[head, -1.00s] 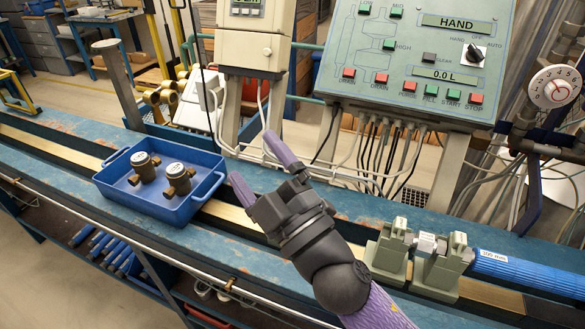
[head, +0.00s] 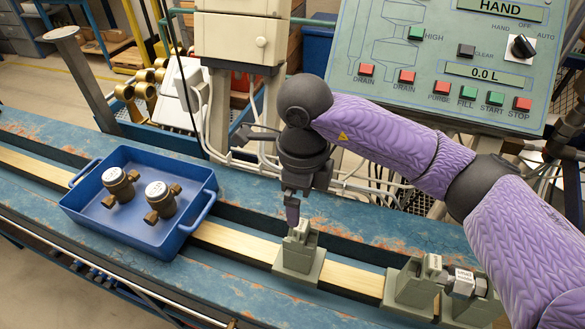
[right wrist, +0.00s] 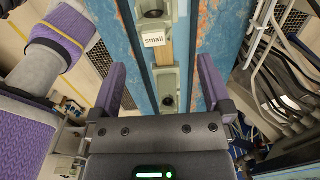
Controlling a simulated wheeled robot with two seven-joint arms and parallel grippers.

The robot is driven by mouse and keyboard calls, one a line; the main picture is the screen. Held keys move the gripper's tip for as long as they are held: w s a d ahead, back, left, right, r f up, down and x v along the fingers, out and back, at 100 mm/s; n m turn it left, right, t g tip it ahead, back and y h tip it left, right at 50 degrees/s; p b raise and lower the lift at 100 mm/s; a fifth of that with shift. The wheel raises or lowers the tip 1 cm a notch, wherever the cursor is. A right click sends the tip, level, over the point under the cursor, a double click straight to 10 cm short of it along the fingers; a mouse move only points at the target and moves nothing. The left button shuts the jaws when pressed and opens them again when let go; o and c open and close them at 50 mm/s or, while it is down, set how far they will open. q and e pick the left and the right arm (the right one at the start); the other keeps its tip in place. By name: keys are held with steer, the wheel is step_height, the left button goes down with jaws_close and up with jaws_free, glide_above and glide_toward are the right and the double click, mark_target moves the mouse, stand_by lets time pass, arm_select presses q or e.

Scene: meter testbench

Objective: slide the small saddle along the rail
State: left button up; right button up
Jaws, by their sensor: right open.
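A small grey-green saddle (head: 297,262) sits on the pale rail (head: 236,241), right of the blue tray. My right gripper (head: 292,208) points down at its top; whether it touches cannot be told from the head view. In the right wrist view, my right gripper (right wrist: 163,82) has its purple fingers apart, with a grey-green block (right wrist: 168,92) with a dark hole between them. A white label reading "small" (right wrist: 153,39) shows just beyond, near another grey-green part (right wrist: 152,10). My left gripper is not in view.
A blue tray (head: 82,207) with two brass meters stands left of the saddle. More grey-green saddles (head: 412,290) stand on the rail at the right, below my arm. The control panel (head: 400,45) is behind. The rail is bare between the small saddle and the right-hand saddles.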

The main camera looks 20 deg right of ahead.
mark_target(302, 224)
steer(key=shift+s, duration=0.5)
step_height(302, 224, down, 10)
steer(key=shift+r+b, duration=0.1)
steer(key=shift+b, duration=0.45)
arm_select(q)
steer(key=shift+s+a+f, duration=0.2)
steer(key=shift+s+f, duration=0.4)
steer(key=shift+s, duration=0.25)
arm_select(e)
steer(key=c, duration=0.9)
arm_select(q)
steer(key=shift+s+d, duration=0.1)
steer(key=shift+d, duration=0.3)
arm_select(e)
steer(key=shift+w, duration=0.1)
jaws_close()
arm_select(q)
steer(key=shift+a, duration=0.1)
